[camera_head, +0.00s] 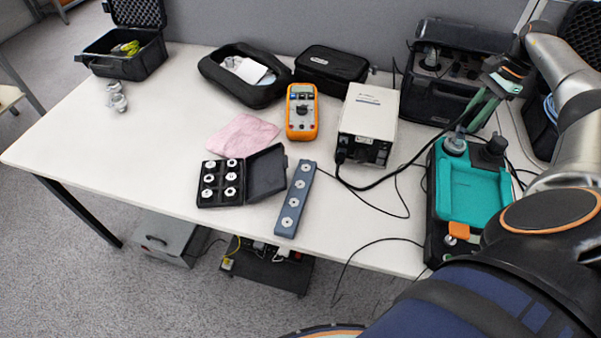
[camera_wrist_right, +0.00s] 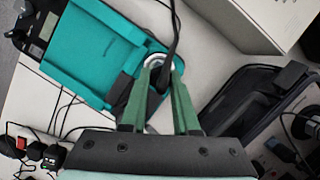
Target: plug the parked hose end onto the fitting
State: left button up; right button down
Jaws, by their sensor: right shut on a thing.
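My right gripper (camera_head: 470,122) reaches in from the right over the back of the teal-topped device (camera_head: 433,225), its green fingers pointing down. In the right wrist view the gripper (camera_wrist_right: 165,75) is shut on the black hose (camera_wrist_right: 172,38), which runs up between the fingertips. In the head view the hose (camera_head: 376,183) curves from the white box to the fingers. The hose end is mostly hidden by the fingers. A round silver fitting (camera_head: 455,145) stands on the device just below the fingertips; whether the hose end touches it I cannot tell. My left gripper is not in view.
A black knob (camera_head: 496,147) stands right of the fitting. Thin cables lie on the table. The table's left part (camera_head: 110,140) is mostly clear.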

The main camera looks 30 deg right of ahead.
jog(key=shift+f+b, duration=1.05)
jog(key=shift+f, duration=0.05)
dwell(3.1)
jog(key=shift+s+m, duration=0.2)
jog(key=shift+m, duration=0.2)
jog(key=shift+m+t, duration=0.3)
jog(key=shift+m, duration=0.5)
jog(key=shift+a+m+h, duration=0.15)
jog(key=shift+m+h, duration=0.15)
jog(key=shift+m, duration=0.4)
jog(key=shift+m+t+p, duration=0.3)
jog(key=shift+m+p, duration=0.35)
jog(key=shift+m, duration=0.05)
jog(key=shift+a+m+h+p, duration=0.1)
jog(key=shift+m+h+p, duration=0.3)
jog(key=shift+m+p, duration=1.3)
